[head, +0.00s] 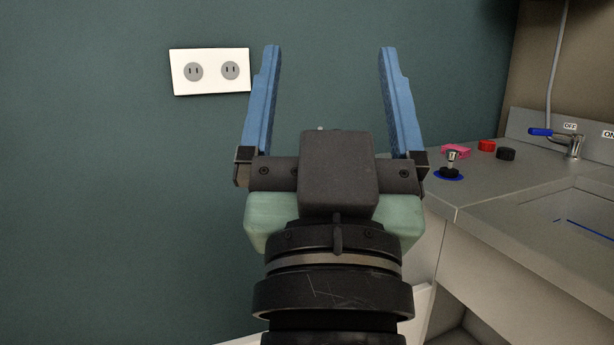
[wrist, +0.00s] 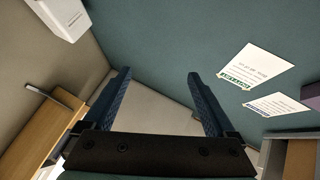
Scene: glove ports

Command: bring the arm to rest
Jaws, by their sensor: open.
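My gripper (head: 330,70) is raised in front of the teal wall in the head view, pointing up and away. Its two blue fingers stand wide apart with nothing between them. In the wrist view my gripper (wrist: 158,78) also shows its fingers apart and empty. Neither finger touches anything that I can see. The black wrist and the pale green housing of my arm fill the lower middle of the head view.
A white wall outlet (head: 211,71) is left of the fingers. The wrist view shows wall papers (wrist: 257,66).

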